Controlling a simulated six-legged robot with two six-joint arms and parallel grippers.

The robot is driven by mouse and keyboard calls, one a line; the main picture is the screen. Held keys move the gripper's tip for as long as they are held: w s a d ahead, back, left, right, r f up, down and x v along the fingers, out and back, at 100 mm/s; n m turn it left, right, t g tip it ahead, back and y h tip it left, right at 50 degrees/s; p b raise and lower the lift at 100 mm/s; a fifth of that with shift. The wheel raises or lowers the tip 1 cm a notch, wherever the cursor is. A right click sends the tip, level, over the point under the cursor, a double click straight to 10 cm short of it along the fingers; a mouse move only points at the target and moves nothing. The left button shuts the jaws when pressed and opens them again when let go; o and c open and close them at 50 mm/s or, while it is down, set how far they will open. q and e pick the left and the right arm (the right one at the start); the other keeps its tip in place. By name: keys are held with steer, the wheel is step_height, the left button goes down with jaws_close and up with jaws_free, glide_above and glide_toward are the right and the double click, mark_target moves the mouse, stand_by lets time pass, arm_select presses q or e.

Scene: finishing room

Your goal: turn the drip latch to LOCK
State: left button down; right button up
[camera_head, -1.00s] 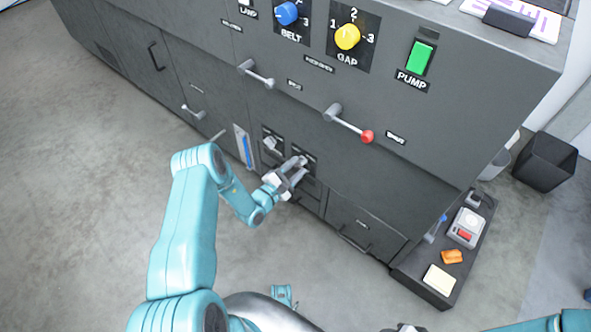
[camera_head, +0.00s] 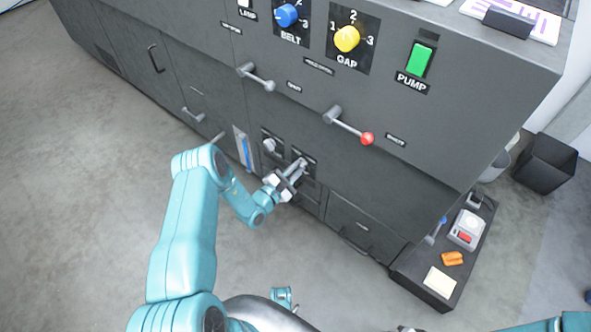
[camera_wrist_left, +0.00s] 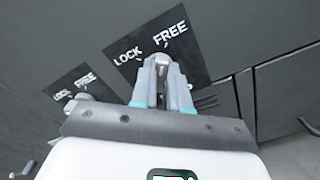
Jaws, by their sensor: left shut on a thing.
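My left gripper (camera_head: 296,170) is low on the front of the dark cabinet, shut on a small grey latch (camera_head: 303,161) on the right-hand of two dark plates. The left wrist view shows my left gripper (camera_wrist_left: 163,78) over the lower part of that plate (camera_wrist_left: 190,52), marked LOCK on the left and FREE on the right. The fingers mostly hide the latch, so I cannot tell which word it points to. A second latch (camera_wrist_left: 85,97) on the left plate, also marked LOCK and FREE, is apart from the gripper. I cannot read either latch's name.
Above are a blue BELT knob (camera_head: 286,15), a yellow GAP knob (camera_head: 347,38), a green PUMP switch (camera_head: 419,58) and a red-tipped lever (camera_head: 366,138). A blue-striped gauge (camera_head: 243,148) is left of the plates. A low dark shelf (camera_head: 414,281) holds small items at right.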

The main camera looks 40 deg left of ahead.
arm_select(q)
steer(key=shift+s+a+f+n+b, duration=0.1)
steer(key=shift+n+b, duration=0.15)
steer(key=shift+n, duration=2.5)
steer(key=shift+w+a+n+b, duration=0.1)
steer(key=shift+n+b, duration=0.15)
steer(key=shift+n, duration=2.55)
steer(key=shift+s+a+f+n+b, duration=0.1)
steer(key=shift+n+b, duration=0.15)
steer(key=shift+n, duration=2.5)
steer(key=c, duration=1.1)
jaws_free()
steer(key=shift+r, duration=0.1)
steer(key=shift+s+a+p, duration=0.2)
steer(key=shift+s+p, duration=0.45)
steer(key=shift+s, duration=2.05)
steer(key=shift+s+a+p, duration=0.2)
steer(key=shift+s+p, duration=0.4)
steer(key=shift+s, duration=2.1)
steer(key=shift+s+a+p, duration=0.2)
steer(key=shift+s+p, duration=0.45)
steer(key=shift+s, duration=2.05)
